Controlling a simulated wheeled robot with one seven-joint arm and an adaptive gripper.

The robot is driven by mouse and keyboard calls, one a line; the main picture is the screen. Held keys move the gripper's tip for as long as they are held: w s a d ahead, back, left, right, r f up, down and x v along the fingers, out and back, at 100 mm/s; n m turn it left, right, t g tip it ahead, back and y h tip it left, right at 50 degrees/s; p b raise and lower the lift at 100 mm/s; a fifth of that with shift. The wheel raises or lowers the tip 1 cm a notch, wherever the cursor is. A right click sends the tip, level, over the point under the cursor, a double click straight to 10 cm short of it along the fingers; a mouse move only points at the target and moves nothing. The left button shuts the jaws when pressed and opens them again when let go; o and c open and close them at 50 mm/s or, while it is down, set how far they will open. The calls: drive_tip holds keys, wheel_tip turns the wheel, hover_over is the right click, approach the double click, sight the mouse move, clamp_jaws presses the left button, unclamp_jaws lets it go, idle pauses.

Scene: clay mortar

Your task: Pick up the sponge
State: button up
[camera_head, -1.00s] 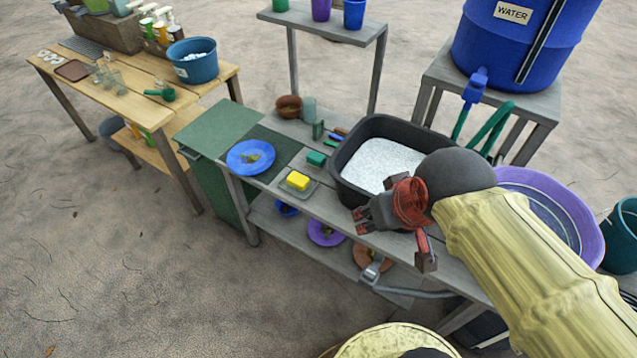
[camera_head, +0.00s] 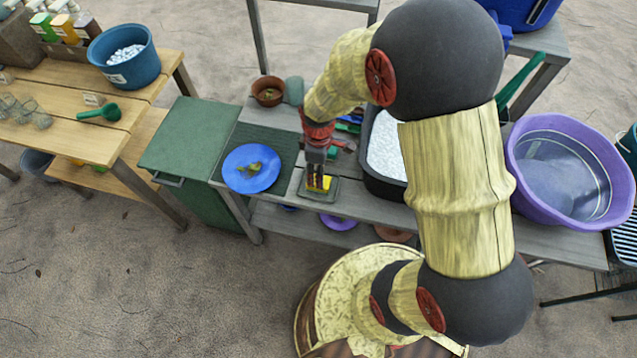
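The yellow sponge (camera_head: 326,183) is on a small dark grey tray (camera_head: 334,197) on the grey counter. My gripper (camera_head: 316,184) points down right over the sponge, and its dark fingers hide part of it. Yellow shows beside the fingers. I cannot tell whether the fingers touch the sponge or are closed on it.
A blue plate (camera_head: 238,177) with scraps lies just left of the tray. A black basin (camera_head: 380,187) with white contents stands to the right, partly behind my arm. A brown bowl (camera_head: 268,97) is at the back. A purple tub (camera_head: 520,183) is farther right.

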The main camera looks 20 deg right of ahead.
wheel_tip(320, 180, down, 6)
drive_tip(key=b, duration=0.2)
drive_tip(key=shift+s+r+b, duration=0.1)
drive_tip(key=shift+r+b, duration=0.1)
drive_tip(key=shift+b, duration=0.1)
drive_tip(key=shift+c, duration=1.4)
drive_tip(key=c, duration=0.4)
